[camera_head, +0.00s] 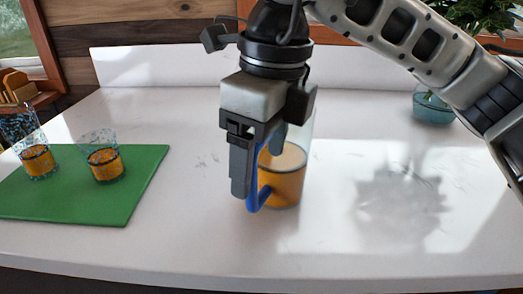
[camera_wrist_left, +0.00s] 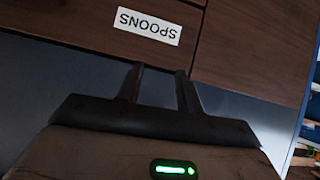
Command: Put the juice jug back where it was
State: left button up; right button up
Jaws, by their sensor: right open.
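The juice jug (camera_head: 288,187) stands upright on the white counter in the head view, clear-walled with orange juice in its lower part and a blue handle (camera_head: 256,196). My right gripper (camera_head: 256,190) points down at the jug's handle side, its jaws open around or beside the handle; I cannot tell exactly which. The gripper hides part of the jug's upper left. My left gripper (camera_wrist_left: 160,75) shows only in the left wrist view, its two fingers apart with nothing between them, in front of a brown drawer front.
Two glasses with orange juice, one (camera_head: 105,160) and another (camera_head: 38,160), stand on a green board (camera_head: 75,206) at the left. A plant in a teal pot (camera_head: 433,106) stands at the back right. The drawer bears a SPOONS label (camera_wrist_left: 148,26). The counter's front middle (camera_head: 200,245) is clear.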

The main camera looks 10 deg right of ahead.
notch_tip(320, 180, up, 12)
jog(key=d+p, duration=0.1)
jog(key=shift+s+r, duration=0.15)
jog(key=shift+s, duration=0.25)
